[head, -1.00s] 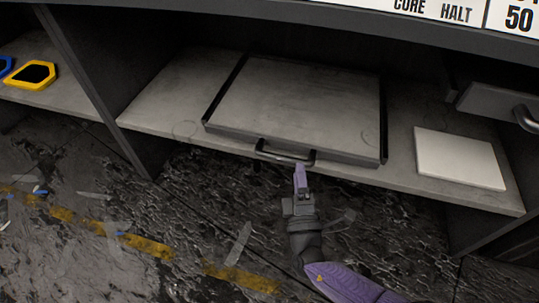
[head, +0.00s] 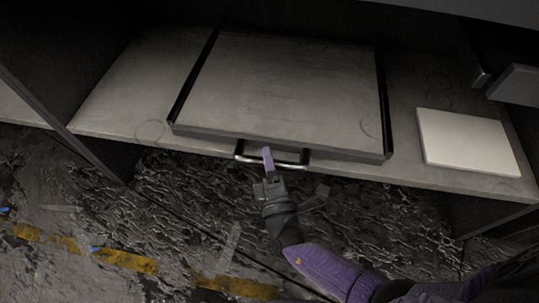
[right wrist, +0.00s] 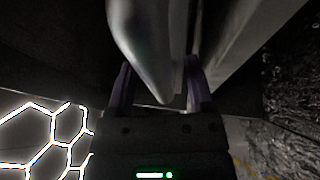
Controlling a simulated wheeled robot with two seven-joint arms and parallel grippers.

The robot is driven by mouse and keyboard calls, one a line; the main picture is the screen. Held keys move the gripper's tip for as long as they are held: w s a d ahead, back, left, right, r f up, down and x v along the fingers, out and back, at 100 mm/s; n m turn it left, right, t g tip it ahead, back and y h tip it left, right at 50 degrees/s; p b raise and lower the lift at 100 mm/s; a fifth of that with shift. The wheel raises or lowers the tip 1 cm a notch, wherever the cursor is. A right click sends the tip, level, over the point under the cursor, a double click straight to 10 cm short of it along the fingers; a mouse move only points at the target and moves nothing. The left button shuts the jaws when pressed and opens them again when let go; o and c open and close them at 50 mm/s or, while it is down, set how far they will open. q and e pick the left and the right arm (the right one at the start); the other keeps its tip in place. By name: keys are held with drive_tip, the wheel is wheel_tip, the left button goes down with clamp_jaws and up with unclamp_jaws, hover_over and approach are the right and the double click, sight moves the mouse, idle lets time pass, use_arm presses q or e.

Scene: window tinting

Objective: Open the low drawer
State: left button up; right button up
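The low drawer (head: 285,85) is a flat grey tray with dark side rails on the lower shelf. Its front lies near the shelf's front edge. A dark metal bar handle (head: 292,162) is on that front; it also shows large and pale in the right wrist view (right wrist: 150,45). My right gripper (head: 267,153) is at the handle, left of its middle in the head view. In the wrist view its purple fingers stand apart, with the bar between them; I cannot tell whether they touch it. My left gripper is not in view.
A white flat panel (head: 467,142) lies on the shelf (head: 415,178) to the right of the drawer. Dark upright dividers stand at both sides. The rough dark floor (head: 180,215) in front, with worn yellow marks, has a few scraps on it.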

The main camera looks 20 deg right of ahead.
clamp_jaws()
idle(1.3)
